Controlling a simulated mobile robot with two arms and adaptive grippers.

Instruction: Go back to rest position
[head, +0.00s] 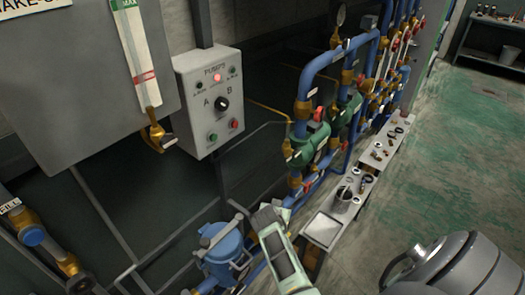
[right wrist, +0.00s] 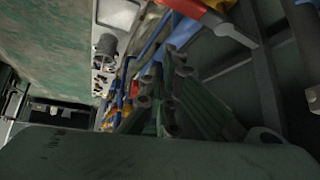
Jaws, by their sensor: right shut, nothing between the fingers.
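My right arm (head: 284,262) reaches up from the bottom middle of the head view, beside a blue canister-shaped fitting (head: 226,248) and in front of the pipework. Its fingers are hard to make out there. In the right wrist view my right gripper (right wrist: 165,100) shows its dark green fingers drawn together, with nothing held between them. Blue pipes and a red-and-yellow fitting (right wrist: 192,10) lie beyond the fingers. My left gripper is not in view.
A pump control box (head: 209,100) and a grey tank (head: 80,75) stand at left. Blue pipes with green pumps (head: 308,145) rise mid-view. A low bench (head: 322,229) holds small parts. A rounded grey metal body (head: 450,268) is at lower right. Green floor (head: 450,140) is clear.

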